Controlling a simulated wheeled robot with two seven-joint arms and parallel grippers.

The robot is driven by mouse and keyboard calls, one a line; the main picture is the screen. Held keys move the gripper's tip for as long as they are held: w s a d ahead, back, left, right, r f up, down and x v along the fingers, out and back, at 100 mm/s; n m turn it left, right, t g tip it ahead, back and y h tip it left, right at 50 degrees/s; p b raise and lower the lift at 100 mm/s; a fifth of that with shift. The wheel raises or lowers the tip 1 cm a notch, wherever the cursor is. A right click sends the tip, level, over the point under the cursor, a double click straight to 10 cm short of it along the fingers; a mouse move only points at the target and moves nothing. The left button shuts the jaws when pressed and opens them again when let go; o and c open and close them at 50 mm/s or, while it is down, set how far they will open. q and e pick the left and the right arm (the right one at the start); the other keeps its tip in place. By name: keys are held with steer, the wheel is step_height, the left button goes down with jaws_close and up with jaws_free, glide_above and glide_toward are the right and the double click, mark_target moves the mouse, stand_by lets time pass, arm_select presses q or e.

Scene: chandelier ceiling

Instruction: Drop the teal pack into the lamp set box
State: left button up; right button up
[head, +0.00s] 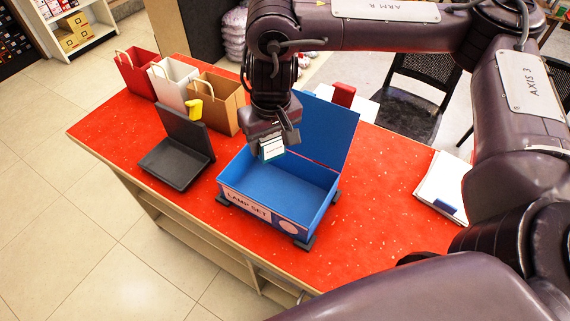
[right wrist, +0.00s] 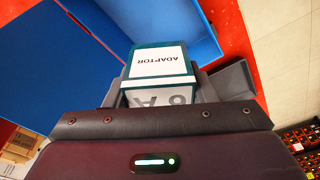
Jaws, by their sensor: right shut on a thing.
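The teal pack (head: 271,149) is a small teal and white box. In the right wrist view the pack (right wrist: 160,62) shows the word "ADAPTOR". My right gripper (head: 274,139) is shut on it and holds it above the back left part of the lamp set box. The lamp set box (head: 246,204) is blue with a "LAMP SET" label on its front, and its lid (head: 330,128) stands open at the back. The box's visible floor is bare. The box (right wrist: 75,50) also shows in the right wrist view. My left gripper is not in view.
White papers (head: 440,188) lie at the right. The counter's front right is clear.

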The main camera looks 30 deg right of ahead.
steer(key=d+f+m+p, duration=0.1)
steer(key=d+f+p, duration=0.2)
steer(key=f+p, duration=0.5)
step_height(320, 180, down, 4)
steer(key=shift+s+d+f, duration=0.1)
steer(key=shift+s+d, duration=0.1)
steer(key=shift+s, duration=0.25)
stand_by(1.1)
steer(key=o, duration=1.1)
steer(key=shift+c, duration=0.2)
